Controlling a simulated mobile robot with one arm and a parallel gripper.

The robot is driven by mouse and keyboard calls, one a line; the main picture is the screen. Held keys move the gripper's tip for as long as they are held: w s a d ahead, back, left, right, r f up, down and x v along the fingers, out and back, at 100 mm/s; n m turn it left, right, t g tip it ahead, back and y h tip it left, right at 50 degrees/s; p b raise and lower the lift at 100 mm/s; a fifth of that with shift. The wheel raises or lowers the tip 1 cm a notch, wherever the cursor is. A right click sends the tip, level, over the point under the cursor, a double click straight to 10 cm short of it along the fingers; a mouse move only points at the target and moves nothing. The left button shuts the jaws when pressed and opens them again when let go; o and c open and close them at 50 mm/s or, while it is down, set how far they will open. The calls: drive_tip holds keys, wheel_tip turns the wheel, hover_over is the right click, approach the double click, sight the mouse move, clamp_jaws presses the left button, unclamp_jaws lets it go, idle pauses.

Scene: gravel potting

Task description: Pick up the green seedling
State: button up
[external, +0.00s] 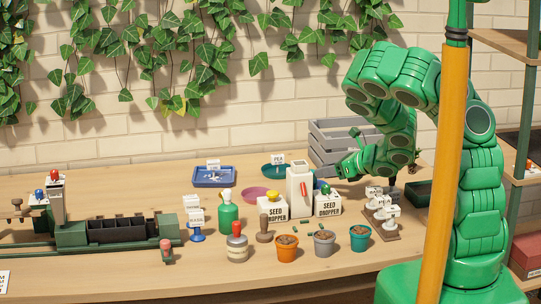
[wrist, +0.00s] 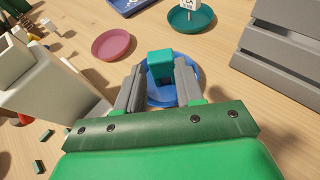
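In the wrist view a small teal-green block-like thing (wrist: 160,62), perhaps the green seedling, stands over a blue saucer (wrist: 154,101). My gripper (wrist: 159,78) reaches over the saucer with one grey finger on each side of the green thing. The fingers are apart, and I see no clear grip on it. In the external view my gripper (external: 349,168) is low over the table behind the white seed dropper boxes. The saucer and the green thing are hidden or too small to tell there.
A grey slatted crate (external: 330,134) stands close behind my gripper. Seed dropper boxes (external: 273,209) and a white container (external: 300,190) stand in front. A pink saucer (wrist: 111,44) and a teal saucer (wrist: 190,19) lie beyond. Orange (external: 286,254), grey and teal pots line the front.

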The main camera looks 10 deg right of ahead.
drive_tip(key=shift+r, duration=0.1)
drive_tip(key=shift+r, duration=2.3)
drive_tip(key=w+d+m+t+h, duration=0.2)
drive_tip(key=w+d+m+h, duration=0.1)
drive_tip(key=d, duration=0.4)
drive_tip(key=w+d+m+t+h, duration=0.1)
drive_tip(key=w+d+m+h, duration=0.15)
drive_tip(key=d, duration=0.45)
drive_tip(key=s+d+m+h, duration=0.2)
drive_tip(key=d+m+h, duration=0.55)
drive_tip(key=d, duration=0.95)
drive_tip(key=shift+w+a+f, duration=0.15)
drive_tip(key=shift+w+f, duration=0.05)
drive_tip(key=shift+f, duration=1.15)
drive_tip(key=shift+w+a+f, duration=0.15)
drive_tip(key=shift+f, duration=1.2)
drive_tip(key=shift+x, duration=1.3)
drive_tip(key=shift+w+d, duration=0.25)
drive_tip(key=shift+w, duration=0.5)
drive_tip(key=shift+w+d, duration=0.3)
drive_tip(key=shift+w, duration=0.4)
drive_tip(key=shift+x, duration=1.15)
drive_tip(key=shift+r, duration=0.1)
